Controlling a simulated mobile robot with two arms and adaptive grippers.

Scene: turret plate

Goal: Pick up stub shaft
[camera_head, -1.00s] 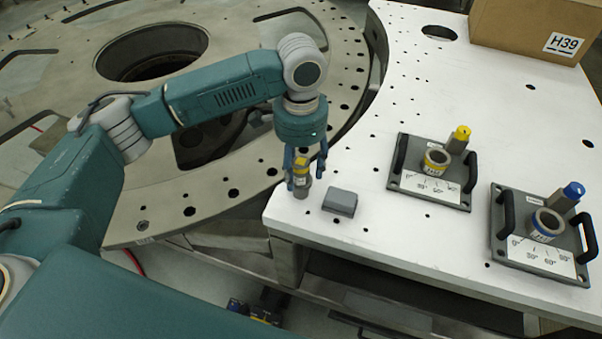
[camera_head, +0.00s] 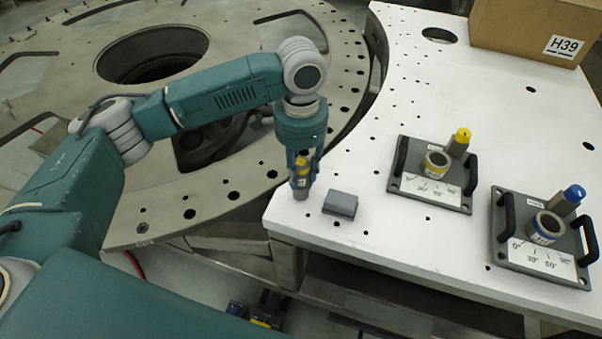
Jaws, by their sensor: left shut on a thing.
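The stub shaft (camera_head: 301,180) is a short grey metal cylinder with a yellow band. It stands upright at the front left corner of the white table. My left gripper (camera_head: 302,168) points down over it, with its blue fingers shut on its sides. The fingers partly cover the shaft. I cannot tell whether its lower end touches the table. My right gripper is not in view.
A small grey block (camera_head: 340,204) sits just right of the shaft. Two grey plates with black handles, one with yellow-marked parts (camera_head: 430,190) and one with blue-marked parts (camera_head: 541,247), lie on the white table (camera_head: 420,100). A cardboard box (camera_head: 520,28) stands at the back right.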

